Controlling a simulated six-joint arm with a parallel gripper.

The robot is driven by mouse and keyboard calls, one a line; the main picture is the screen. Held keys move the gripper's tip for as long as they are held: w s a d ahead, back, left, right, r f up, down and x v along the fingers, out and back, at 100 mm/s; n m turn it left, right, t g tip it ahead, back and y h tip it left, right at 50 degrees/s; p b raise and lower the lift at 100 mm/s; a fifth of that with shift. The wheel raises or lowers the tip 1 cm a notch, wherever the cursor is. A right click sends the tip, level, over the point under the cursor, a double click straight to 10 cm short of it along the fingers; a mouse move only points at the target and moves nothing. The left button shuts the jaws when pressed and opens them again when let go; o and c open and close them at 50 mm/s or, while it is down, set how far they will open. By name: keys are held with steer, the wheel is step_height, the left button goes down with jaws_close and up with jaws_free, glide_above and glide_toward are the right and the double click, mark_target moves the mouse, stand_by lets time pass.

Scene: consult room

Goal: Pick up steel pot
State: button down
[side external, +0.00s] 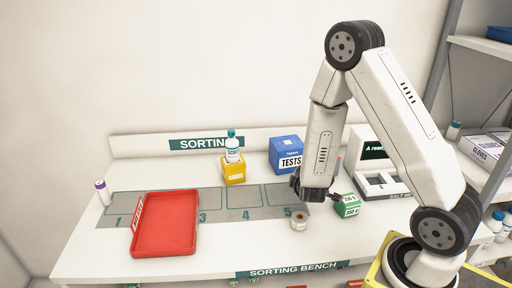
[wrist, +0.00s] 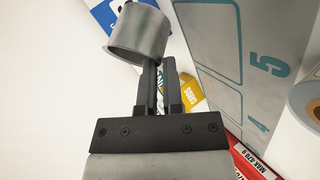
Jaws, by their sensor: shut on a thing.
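The steel pot (wrist: 136,35) is a short grey metal cylinder, seen tilted at the top of the wrist view. My gripper (wrist: 162,68) is shut on the pot's wall, with its two dark fingers close together at the pot's lower right edge. In the side view my gripper (side external: 316,194) is low over the right part of the bench, left of a green box. The pot cannot be made out clearly there against the dark gripper.
A small round container (side external: 299,220) stands just below my gripper. The green box (side external: 347,206) and a display device (side external: 378,180) are to the right. Behind are a blue TESTS box (side external: 286,155) and a yellow box (side external: 233,171) bearing a bottle. A red tray (side external: 165,225) lies left.

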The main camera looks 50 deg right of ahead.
steer(key=shift+r, duration=2.55)
